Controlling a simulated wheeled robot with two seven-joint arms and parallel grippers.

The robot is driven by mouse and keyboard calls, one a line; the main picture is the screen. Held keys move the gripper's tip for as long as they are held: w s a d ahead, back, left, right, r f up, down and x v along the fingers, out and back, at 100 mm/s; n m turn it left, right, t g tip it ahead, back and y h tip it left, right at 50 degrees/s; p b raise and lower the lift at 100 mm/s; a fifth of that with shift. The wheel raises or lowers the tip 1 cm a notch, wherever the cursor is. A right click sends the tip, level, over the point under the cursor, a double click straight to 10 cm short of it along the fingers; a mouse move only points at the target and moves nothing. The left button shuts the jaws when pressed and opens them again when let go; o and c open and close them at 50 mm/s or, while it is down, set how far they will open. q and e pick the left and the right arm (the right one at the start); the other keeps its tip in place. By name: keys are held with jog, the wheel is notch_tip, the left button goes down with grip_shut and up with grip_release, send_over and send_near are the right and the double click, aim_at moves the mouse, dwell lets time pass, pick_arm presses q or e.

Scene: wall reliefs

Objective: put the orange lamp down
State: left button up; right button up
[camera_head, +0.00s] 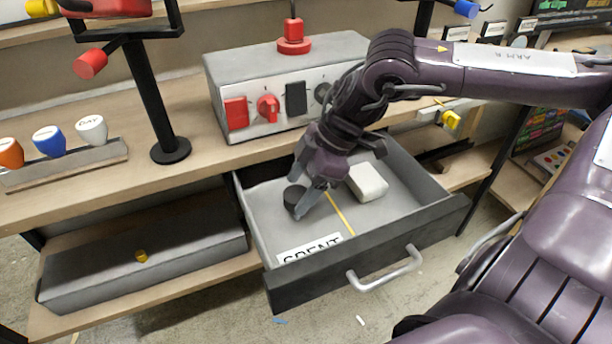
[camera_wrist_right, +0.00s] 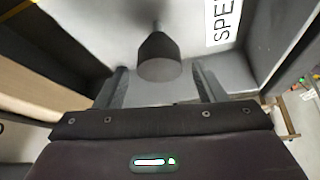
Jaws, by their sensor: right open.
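An orange lamp-shaped piece (camera_head: 10,153) stands at the far left of the head view, in a grey rack (camera_head: 65,165) beside a blue one (camera_head: 49,141) and a white one (camera_head: 91,130). My right gripper (camera_head: 307,188) is open, low inside the pulled-out drawer (camera_head: 405,235). A dark, lamp-shaped piece (camera_head: 294,195) is at its fingers. In the right wrist view this dark piece (camera_wrist_right: 158,60) lies between the spread fingers (camera_wrist_right: 163,88), with a gap on both sides. My left gripper is not in view.
A white block (camera_head: 367,182) lies in the drawer, right of a yellow line. A "SPENT" label (camera_head: 308,247) is on the drawer floor. A grey control box (camera_head: 285,75) with red and black switches stands on the bench behind. A black post (camera_head: 152,95) stands to its left.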

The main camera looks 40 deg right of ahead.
jog(key=shift+d+r, duration=0.2)
jog(key=shift+r, duration=0.4)
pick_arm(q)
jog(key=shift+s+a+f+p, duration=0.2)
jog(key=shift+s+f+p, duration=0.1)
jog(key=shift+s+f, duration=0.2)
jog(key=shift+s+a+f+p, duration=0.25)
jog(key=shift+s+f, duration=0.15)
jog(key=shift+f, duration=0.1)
pick_arm(e)
jog(key=v, duration=1.1)
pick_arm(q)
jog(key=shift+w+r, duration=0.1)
pick_arm(e)
jog(key=shift+r, duration=0.1)
